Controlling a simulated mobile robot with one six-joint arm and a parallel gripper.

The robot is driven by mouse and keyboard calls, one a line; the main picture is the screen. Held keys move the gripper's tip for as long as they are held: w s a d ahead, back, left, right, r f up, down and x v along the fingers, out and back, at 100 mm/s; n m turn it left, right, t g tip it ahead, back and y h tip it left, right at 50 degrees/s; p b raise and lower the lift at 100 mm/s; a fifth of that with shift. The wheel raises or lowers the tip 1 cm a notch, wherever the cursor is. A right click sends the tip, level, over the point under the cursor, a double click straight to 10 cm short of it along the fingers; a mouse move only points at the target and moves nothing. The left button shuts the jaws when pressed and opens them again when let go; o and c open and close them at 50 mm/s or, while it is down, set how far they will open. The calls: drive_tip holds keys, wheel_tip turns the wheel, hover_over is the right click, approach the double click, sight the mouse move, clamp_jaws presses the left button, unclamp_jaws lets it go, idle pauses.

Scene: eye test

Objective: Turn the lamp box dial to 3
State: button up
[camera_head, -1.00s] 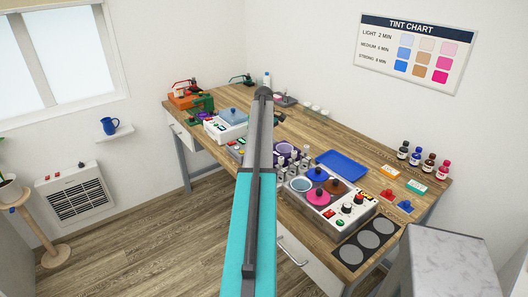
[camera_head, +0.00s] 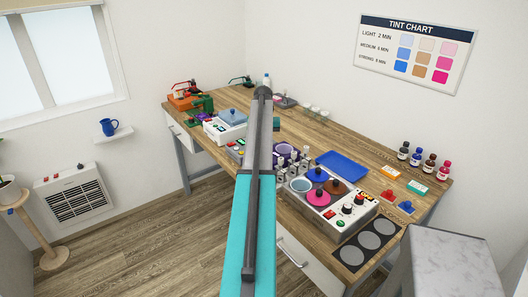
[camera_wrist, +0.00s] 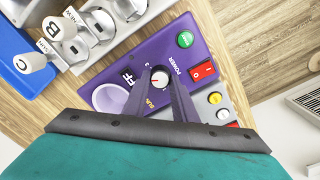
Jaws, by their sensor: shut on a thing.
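The purple box (camera_wrist: 118,65) with a round pale disc, a green button and a red POWER switch fills the middle of the wrist view. Its small white dial (camera_wrist: 159,78) carries a red mark; printed marks around it include a 3 near its upper left, partly covered by my fingers. I cannot read exactly which mark the dial points to. My gripper (camera_wrist: 158,82) is shut on the dial, one finger on each side. In the head view my arm hides the gripper and most of the box; a purple part (camera_head: 284,150) shows just right of the arm.
In the head view, a pot unit (camera_head: 343,213) and a blue tray (camera_head: 342,165) are right of my arm.

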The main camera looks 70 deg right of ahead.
drive_tip(key=m, duration=0.4)
drive_tip(key=shift+w+a, duration=0.15)
drive_tip(key=shift+m, duration=2.1)
drive_tip(key=o, duration=1)
drive_tip(key=shift+o, duration=0.2)
drive_tip(key=shift+r+b, duration=0.15)
drive_tip(key=shift+b, duration=0.15)
